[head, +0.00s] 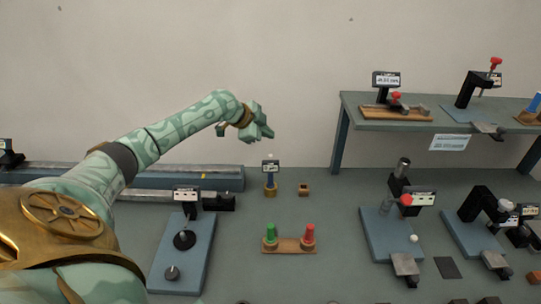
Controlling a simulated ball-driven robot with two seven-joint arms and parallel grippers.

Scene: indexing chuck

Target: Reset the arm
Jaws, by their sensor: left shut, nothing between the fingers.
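My left arm reaches in from the left, and its pale green patterned forearm extends up and to the right. My left gripper (266,132) is at the arm's end, in the air in front of the wall and above the bench. It is shut with nothing held, and it touches no object. My right gripper is not in view. Which device is the indexing chuck cannot be told for certain; a blue plate with a black round knob (184,240) and a grey knob (172,272) stands below my left arm.
A wooden block with green and red buttons (289,246) lies mid-bench. A small sign on a brass base (270,188) stands behind it. Blue-based devices (378,232) fill the right side. A raised shelf (345,108) holds more devices. A long rail (225,178) lies behind my arm.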

